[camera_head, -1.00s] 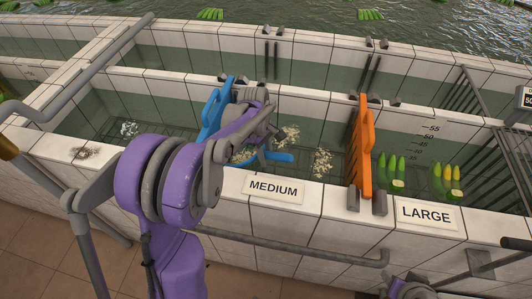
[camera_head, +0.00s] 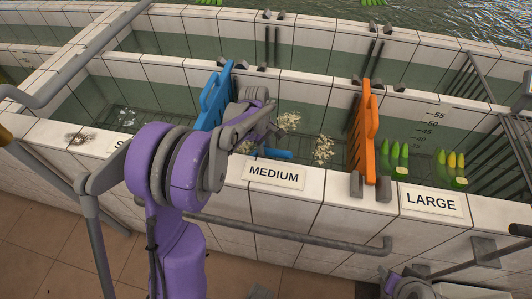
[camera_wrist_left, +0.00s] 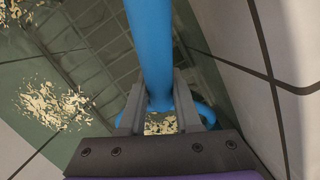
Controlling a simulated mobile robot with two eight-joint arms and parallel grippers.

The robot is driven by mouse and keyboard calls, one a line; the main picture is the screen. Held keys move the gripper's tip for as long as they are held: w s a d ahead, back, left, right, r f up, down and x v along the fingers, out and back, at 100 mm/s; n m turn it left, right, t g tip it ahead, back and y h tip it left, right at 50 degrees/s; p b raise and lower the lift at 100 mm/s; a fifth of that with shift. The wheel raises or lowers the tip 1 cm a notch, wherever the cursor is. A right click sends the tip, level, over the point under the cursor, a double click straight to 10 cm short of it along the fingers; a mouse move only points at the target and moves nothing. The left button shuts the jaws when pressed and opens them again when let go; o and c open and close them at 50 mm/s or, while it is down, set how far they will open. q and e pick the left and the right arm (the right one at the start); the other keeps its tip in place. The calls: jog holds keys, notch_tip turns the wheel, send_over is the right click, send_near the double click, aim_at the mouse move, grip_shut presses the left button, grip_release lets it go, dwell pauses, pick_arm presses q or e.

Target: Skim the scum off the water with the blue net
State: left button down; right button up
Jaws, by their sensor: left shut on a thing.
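The blue net (camera_head: 275,154) is partly behind my left arm in the head view, low in the medium tank near its front wall. My left gripper (camera_wrist_left: 160,88) is shut on the net's blue handle (camera_wrist_left: 150,40) in the left wrist view. Part of its blue hoop (camera_wrist_left: 207,114) shows beyond the fingers. Pale, flaky scum (camera_head: 288,121) floats in the medium tank, with another scum patch (camera_head: 323,148) to its right. In the wrist view, one scum patch (camera_wrist_left: 55,107) lies left of the gripper, and flakes (camera_wrist_left: 160,124) show between the fingers. My right gripper is out of view.
A blue divider (camera_head: 214,98) stands left of my gripper and an orange divider (camera_head: 368,125) stands at the right. The tiled front wall bears a MEDIUM sign (camera_head: 274,174).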

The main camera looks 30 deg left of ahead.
pick_arm(q)
notch_tip(320, 180, up, 10)
jog(key=p, duration=0.4)
jog(key=shift+r, duration=0.25)
notch_tip(320, 180, up, 16)
jog(key=p, duration=0.3)
jog(key=shift+f, duration=0.15)
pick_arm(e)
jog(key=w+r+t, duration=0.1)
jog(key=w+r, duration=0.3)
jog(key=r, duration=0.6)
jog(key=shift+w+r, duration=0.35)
